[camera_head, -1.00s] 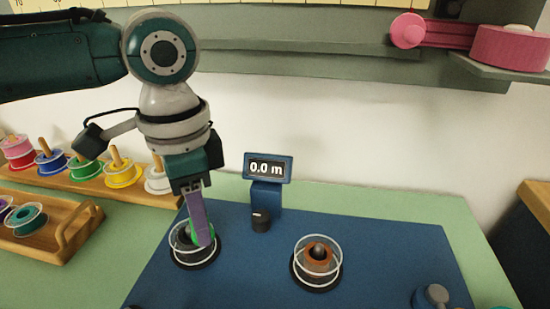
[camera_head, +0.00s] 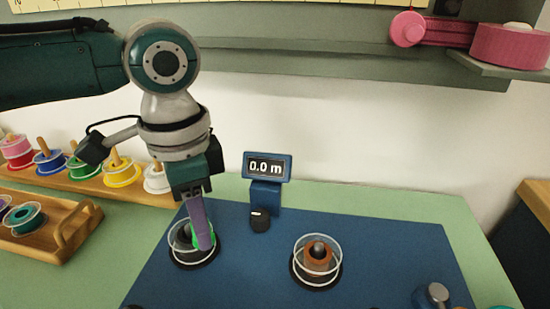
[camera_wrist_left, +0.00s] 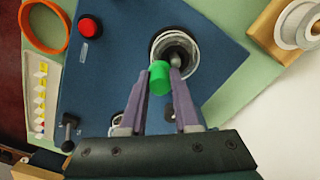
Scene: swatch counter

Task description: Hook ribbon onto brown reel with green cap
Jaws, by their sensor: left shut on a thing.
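My left gripper (camera_head: 204,243) points down over the left reel (camera_head: 183,255), which has clear flanges and a dark middle, on the blue mat. Its purple fingers are shut on a small green cap (camera_wrist_left: 160,78), partly hidden by a finger in the head view. In the left wrist view the cap is close to the grey knob of that reel (camera_wrist_left: 158,52); I cannot tell whether they touch. The brown reel (camera_head: 319,266) with clear flanges stands apart to the right, with a dark knob on top. I cannot make out a loose ribbon. My right gripper is not in view.
A display reading 0.0 m (camera_head: 267,167) and a black knob (camera_head: 260,220) stand behind the reels. Racks of coloured spools (camera_head: 120,170) are at the left. A pink reel (camera_head: 508,46) sits on the upper right shelf. The mat between both reels is clear.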

